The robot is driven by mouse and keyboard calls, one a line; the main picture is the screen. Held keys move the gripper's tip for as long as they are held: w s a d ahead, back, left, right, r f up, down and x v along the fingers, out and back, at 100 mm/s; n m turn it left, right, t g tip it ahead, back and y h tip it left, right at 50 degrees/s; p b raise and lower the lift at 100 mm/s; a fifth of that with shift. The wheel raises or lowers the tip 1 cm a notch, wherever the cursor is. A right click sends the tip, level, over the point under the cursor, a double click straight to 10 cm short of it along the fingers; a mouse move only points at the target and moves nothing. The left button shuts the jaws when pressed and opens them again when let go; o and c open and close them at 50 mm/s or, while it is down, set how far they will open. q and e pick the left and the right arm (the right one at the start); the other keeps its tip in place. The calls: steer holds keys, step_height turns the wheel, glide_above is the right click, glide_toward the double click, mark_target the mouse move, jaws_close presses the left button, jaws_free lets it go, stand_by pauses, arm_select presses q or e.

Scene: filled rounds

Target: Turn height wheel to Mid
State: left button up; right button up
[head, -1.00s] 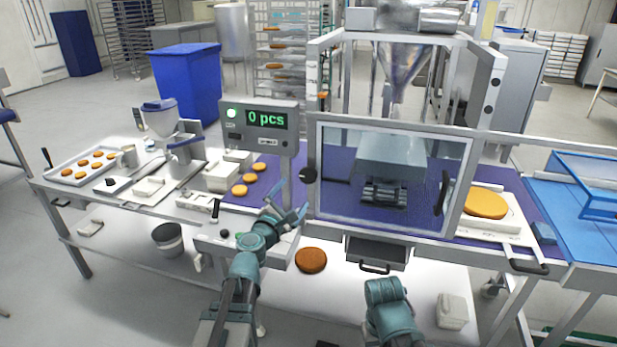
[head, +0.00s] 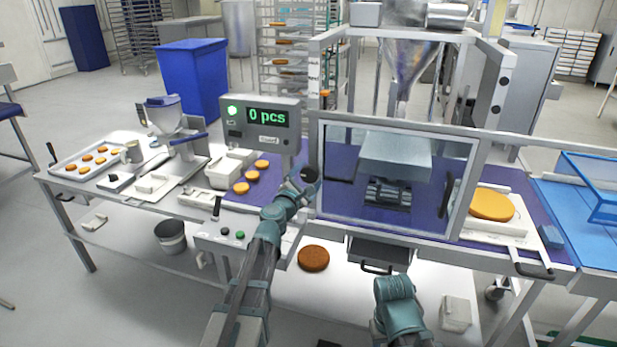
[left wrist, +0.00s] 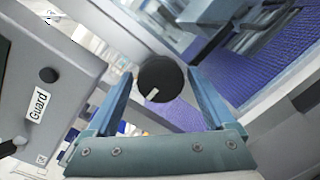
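The height wheel is a round black knob (left wrist: 160,80) with a white mark, seen in the left wrist view. The mark points toward the lower left of that picture. In the head view the wheel (head: 311,173) is at the left edge of the clear guard. My left gripper (head: 304,182) is at the wheel. In the left wrist view its two blue fingers (left wrist: 160,74) are apart, one on each side of the wheel, with a narrow gap showing on the left. Scale lettering cannot be read. My right arm shows at the lower right, but its fingers are out of view.
The grey control box (head: 262,120) with a green "0 pcs" display stands left of the wheel. A clear framed guard (head: 395,125) is just right of it. Orange rounds (head: 241,188) lie on the purple belt behind my left arm. A drawer (head: 378,252) sits below the guard.

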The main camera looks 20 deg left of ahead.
arm_select(q)
steer(key=c, duration=1.1)
steer(key=shift+o, duration=0.2)
steer(key=shift+m, duration=0.3)
steer(key=m, duration=0.3)
steer(key=shift+d+m+p, duration=0.1)
steer(key=shift+m+p, duration=0.2)
steer(key=shift+p, duration=0.05)
steer(key=m, duration=0.4)
steer(key=shift+g+p, duration=0.3)
steer(key=m, duration=0.2)
steer(key=m+y, duration=0.1)
steer(key=m, duration=0.1)
steer(key=shift+s+d+f+m, duration=0.1)
steer(key=shift+f+m, duration=0.05)
steer(key=shift+m, duration=0.15)
steer(key=shift+f+m+y, duration=0.1)
steer(key=shift+m+y, duration=0.2)
steer(key=shift+m, duration=1.7)
